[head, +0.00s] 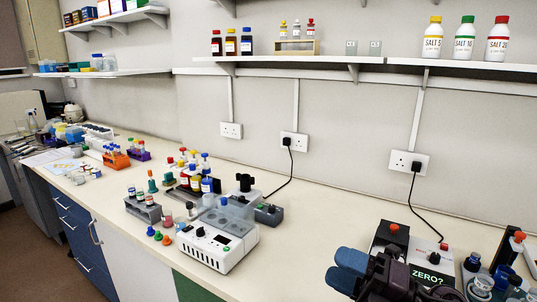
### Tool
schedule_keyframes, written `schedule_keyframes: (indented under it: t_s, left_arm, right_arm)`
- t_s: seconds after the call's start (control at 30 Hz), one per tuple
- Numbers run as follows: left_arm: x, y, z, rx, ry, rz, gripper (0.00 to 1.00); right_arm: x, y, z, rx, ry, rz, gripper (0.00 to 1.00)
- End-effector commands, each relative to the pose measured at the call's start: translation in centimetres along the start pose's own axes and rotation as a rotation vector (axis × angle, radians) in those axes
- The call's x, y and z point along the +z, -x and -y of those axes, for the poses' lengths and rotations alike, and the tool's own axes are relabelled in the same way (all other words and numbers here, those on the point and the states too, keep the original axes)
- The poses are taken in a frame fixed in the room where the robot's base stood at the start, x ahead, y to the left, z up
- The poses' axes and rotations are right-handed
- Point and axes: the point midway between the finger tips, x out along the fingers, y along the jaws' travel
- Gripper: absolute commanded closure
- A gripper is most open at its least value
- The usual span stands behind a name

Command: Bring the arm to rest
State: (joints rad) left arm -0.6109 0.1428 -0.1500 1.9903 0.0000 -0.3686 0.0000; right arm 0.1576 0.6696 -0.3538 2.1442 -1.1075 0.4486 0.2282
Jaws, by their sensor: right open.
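My right gripper (346,270) is at the bottom right of the head view. It has two blue fingers pointing left, one above the other, and a dark body behind them. It is open, and I see nothing held between the fingers. It is over the front part of the bench (290,270), just left of and in front of a black-and-white device (433,262) marked "ZERO?". Whether it touches the bench or the device I cannot tell. Most of the right arm is out of the picture. My left gripper is not in view.
A white instrument with a clear lid (217,243) stands mid-bench, with small bottles and racks behind it. Bottles and jars crowd the right end (487,285). Black cables hang from the wall sockets (407,163). Bare bench lies between instrument and gripper.

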Motion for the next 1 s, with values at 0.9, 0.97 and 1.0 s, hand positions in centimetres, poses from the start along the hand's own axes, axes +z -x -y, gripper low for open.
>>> schedule_keyframes:
  t_s: [0.9,0.97,1.0]
  left_arm:
    - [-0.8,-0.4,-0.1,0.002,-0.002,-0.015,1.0]
    - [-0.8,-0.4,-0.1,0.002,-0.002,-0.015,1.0]
    - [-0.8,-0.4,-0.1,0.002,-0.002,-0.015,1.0]
  right_arm:
    - [-2.7,22.2,12.2,0.08,-1.205,1.666,0.49]
    - [-4.5,23.3,13.2,0.028,-1.282,1.74,0.49]
    - [-5.7,23.9,13.7,-0.004,-1.329,1.783,0.49]
